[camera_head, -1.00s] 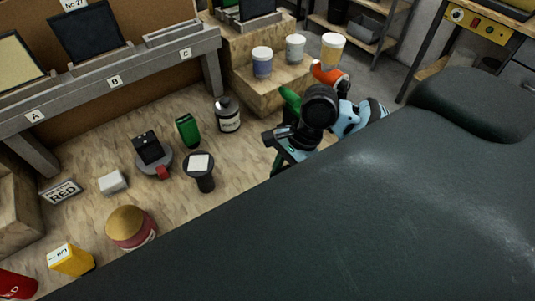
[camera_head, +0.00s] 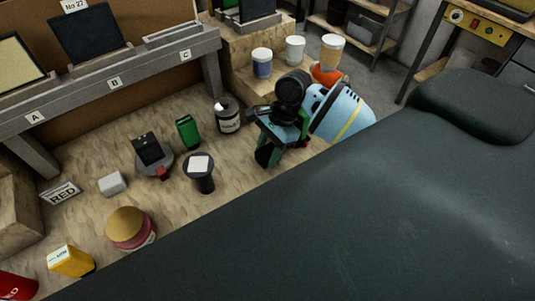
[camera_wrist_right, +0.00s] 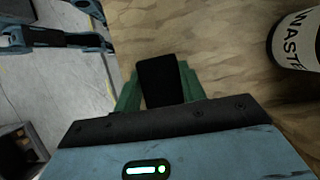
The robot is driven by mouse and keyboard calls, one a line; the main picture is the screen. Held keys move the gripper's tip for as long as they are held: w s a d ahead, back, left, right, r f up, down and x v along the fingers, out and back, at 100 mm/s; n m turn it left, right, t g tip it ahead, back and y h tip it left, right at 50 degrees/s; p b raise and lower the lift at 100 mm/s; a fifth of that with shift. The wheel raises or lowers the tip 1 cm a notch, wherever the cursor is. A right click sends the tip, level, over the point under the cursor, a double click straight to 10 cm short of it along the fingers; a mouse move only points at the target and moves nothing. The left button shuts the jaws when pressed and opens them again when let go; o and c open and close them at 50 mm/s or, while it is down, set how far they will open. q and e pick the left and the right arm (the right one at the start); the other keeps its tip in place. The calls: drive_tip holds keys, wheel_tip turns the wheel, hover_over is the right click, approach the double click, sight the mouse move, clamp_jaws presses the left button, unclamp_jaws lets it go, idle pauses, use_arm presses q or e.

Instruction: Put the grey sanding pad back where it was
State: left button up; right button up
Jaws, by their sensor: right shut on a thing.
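My right gripper (camera_head: 266,152) is low over the wooden sheet, right of the black-and-white bottle (camera_head: 228,116). In the right wrist view, its green fingers (camera_wrist_right: 160,85) are shut on a dark, flat, nearly black piece, which I take to be the sanding pad (camera_wrist_right: 160,78). The fingers cover its sides, and I cannot tell whether it touches the sheet. The bottle, labelled WASTE, also shows in that view (camera_wrist_right: 300,42), to the right and apart from the gripper. My left gripper is not in view.
Left of my gripper are a dark cylinder with a white top (camera_head: 199,172), a green block (camera_head: 188,132) and a grey disc (camera_head: 166,170) bearing a black block. Cups (camera_head: 262,63) stand on a wooden step behind. A lettered shelf (camera_head: 93,84) runs along the back left.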

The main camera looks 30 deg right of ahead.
drive_tip(key=shift+f, duration=0.85)
drive_tip(key=shift+f, duration=0.15)
drive_tip(key=o, duration=0.9)
drive_tip(key=v, duration=1.2)
drive_tip(key=shift+r, duration=0.25)
